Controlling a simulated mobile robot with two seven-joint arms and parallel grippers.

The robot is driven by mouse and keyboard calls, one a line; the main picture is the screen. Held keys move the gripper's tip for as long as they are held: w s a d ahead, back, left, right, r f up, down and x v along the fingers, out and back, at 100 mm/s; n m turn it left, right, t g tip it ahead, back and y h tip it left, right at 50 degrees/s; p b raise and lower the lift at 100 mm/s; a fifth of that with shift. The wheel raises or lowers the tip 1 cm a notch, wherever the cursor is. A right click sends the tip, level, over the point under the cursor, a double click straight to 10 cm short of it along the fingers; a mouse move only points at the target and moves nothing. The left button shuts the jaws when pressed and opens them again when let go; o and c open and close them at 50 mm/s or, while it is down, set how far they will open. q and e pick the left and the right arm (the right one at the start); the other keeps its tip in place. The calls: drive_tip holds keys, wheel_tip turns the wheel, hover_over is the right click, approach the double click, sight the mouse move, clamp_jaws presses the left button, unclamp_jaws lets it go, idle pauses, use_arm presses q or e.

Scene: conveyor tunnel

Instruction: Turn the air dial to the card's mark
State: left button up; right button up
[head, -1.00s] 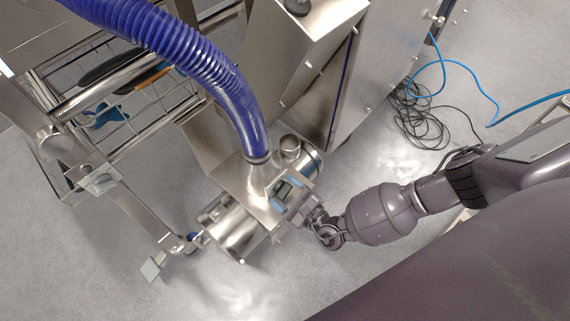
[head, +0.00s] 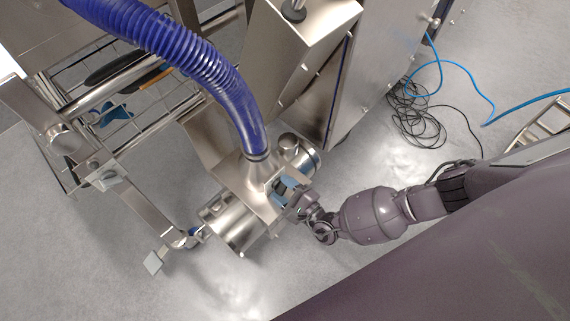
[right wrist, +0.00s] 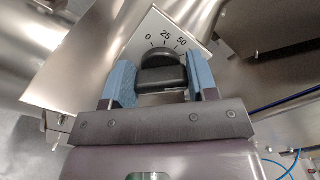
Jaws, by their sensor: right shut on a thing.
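The air dial (right wrist: 160,72) is a black knob with a raised bar, on a pale scale plate (right wrist: 147,32) marked 0, 25 and 50. The plate is on the steel housing (head: 262,182) under the blue hose. My right gripper (right wrist: 160,82) has blue pads on both sides of the knob's bar and is shut on it. In the head view this gripper (head: 287,188) hides the dial. The knob's exact pointing is hard to read. I cannot make out a card with a mark. My left gripper is not in view.
The ribbed blue hose (head: 215,78) comes down onto the housing. Steel cabinets (head: 305,60) stand behind it, and a rack (head: 120,125) with a wire basket is at left. Coiled black cable (head: 415,115) and blue cable (head: 485,100) lie on the floor at right.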

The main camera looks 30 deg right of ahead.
drive_tip(key=shift+n+p, duration=0.35)
drive_tip(key=shift+n, duration=0.75)
drive_tip(key=o, duration=0.9)
drive_tip(key=shift+s+f, duration=0.15)
